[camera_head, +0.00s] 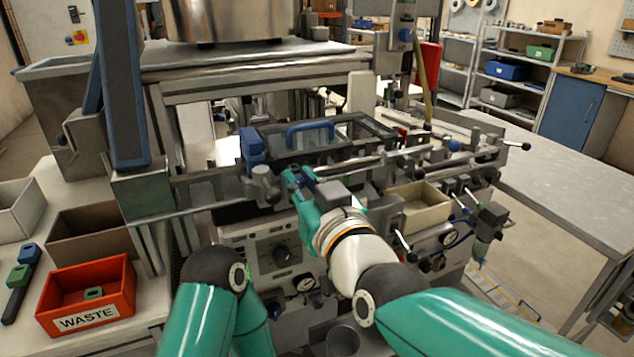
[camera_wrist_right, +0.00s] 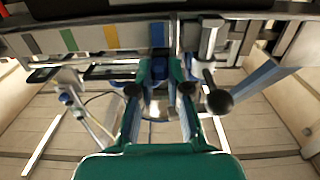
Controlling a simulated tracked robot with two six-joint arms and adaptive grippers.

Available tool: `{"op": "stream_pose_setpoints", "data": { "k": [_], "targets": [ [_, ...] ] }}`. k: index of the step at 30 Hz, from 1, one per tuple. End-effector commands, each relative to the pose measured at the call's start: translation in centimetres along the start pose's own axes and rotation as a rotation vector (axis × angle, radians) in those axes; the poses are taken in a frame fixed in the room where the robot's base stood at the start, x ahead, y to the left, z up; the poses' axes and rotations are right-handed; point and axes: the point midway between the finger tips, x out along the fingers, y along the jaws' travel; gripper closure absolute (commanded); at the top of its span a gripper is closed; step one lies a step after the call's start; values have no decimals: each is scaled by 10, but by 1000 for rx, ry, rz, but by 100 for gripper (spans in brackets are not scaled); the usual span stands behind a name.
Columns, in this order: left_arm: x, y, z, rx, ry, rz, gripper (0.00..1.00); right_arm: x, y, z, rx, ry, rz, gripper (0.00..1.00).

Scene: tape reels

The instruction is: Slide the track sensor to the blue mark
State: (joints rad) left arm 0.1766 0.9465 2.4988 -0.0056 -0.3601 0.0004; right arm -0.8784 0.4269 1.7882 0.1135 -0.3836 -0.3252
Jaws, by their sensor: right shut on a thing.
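My right gripper (camera_head: 301,180) reaches to the rail at the front of the machine. In the right wrist view its two green fingers (camera_wrist_right: 160,90) are shut on a small blue-grey part, the track sensor (camera_wrist_right: 158,68), at the front of a coloured strip. The fingers hide much of it. My left gripper is not in view.
A black ball-ended lever (camera_wrist_right: 219,101) stands close right of the fingers. In the head view a blue-handled clear cover (camera_head: 312,130) lies behind the gripper and a beige bin (camera_head: 422,212) to its right. A red WASTE bin (camera_head: 88,296) is at lower left.

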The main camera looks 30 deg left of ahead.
Motion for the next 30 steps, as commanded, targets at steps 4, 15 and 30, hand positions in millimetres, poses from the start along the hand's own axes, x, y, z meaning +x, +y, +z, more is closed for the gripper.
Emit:
{"op": "stream_pose_setpoints", "data": {
  "k": [4, 15, 30],
  "targets": [
    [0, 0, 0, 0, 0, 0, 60, 0, -4, -2, -3, 3, -7, 69],
    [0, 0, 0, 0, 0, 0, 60, 0, -3, 0, -1, 0, -6, 58],
    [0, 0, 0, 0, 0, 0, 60, -70, -2, -1, -1, 2, -6, 58]
  ]
}}
